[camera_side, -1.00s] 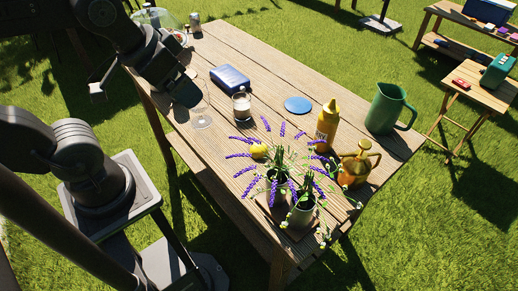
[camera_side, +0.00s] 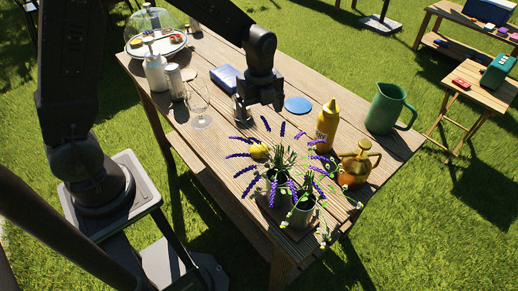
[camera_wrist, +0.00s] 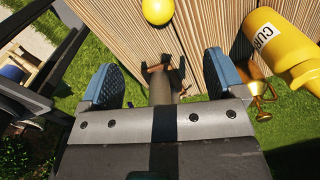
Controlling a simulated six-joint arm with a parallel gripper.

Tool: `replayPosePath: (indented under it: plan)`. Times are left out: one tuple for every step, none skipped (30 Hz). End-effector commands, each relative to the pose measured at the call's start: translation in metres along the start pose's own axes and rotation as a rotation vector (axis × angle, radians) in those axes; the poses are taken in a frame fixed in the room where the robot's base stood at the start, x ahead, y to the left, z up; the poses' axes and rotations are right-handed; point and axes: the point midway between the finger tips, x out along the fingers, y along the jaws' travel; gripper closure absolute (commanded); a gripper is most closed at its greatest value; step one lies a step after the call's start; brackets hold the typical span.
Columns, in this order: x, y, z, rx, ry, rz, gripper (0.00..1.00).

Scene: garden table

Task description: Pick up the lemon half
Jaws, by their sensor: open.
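The lemon half (camera_side: 258,151) is a small round yellow thing on the wooden table, beside the lavender pots in the side view. It also shows at the top edge of the wrist view (camera_wrist: 158,11), partly cut off, so I cannot see its cut face. My gripper (camera_side: 259,112) hangs above the table, up the picture from the lemon half and apart from it. In the wrist view my gripper (camera_wrist: 162,75) has its two blue-padded fingers wide apart, with nothing held between them.
Lavender pots (camera_side: 278,187) stand close to the lemon half, their stems spreading around it. A yellow bottle (camera_side: 327,125), brass watering can (camera_side: 357,165) and green pitcher (camera_side: 387,108) stand to the right. A wine glass (camera_side: 200,108) and blue box (camera_side: 226,79) are left; a blue disc (camera_side: 298,104) lies flat.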

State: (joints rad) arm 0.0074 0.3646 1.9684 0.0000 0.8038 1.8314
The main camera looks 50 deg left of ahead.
Motion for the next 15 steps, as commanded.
replayPosePath:
  plan:
    - [0.005, -0.001, 0.000, 0.015, 0.002, 0.006, 0.12]
    - [0.008, -0.001, 0.000, 0.020, 0.002, 0.008, 0.12]
    - [0.013, -0.001, 0.000, 0.024, 0.002, 0.008, 0.12]
    - [0.017, -0.001, 0.000, 0.025, 0.003, 0.009, 0.12]
    - [0.023, -0.001, 0.000, 0.024, 0.003, 0.011, 0.12]
    - [0.030, 0.000, 0.000, 0.024, 0.003, 0.010, 0.12]
    - [0.036, 0.000, 0.000, 0.023, 0.003, 0.011, 0.12]
    - [0.043, 0.000, 0.000, 0.023, 0.003, 0.011, 0.12]
    - [0.051, 0.000, 0.000, 0.022, 0.003, 0.010, 0.12]
    - [0.056, 0.000, 0.000, 0.022, 0.003, 0.011, 0.12]
    - [0.062, 0.000, 0.000, 0.022, 0.003, 0.010, 0.12]
    - [0.069, 0.000, 0.000, 0.021, 0.003, 0.010, 0.12]
    - [0.073, 0.000, 0.000, 0.021, 0.002, 0.009, 0.12]
    - [0.077, 0.000, 0.000, 0.021, 0.003, 0.009, 0.12]
    - [0.081, 0.000, 0.000, 0.021, 0.002, 0.008, 0.12]
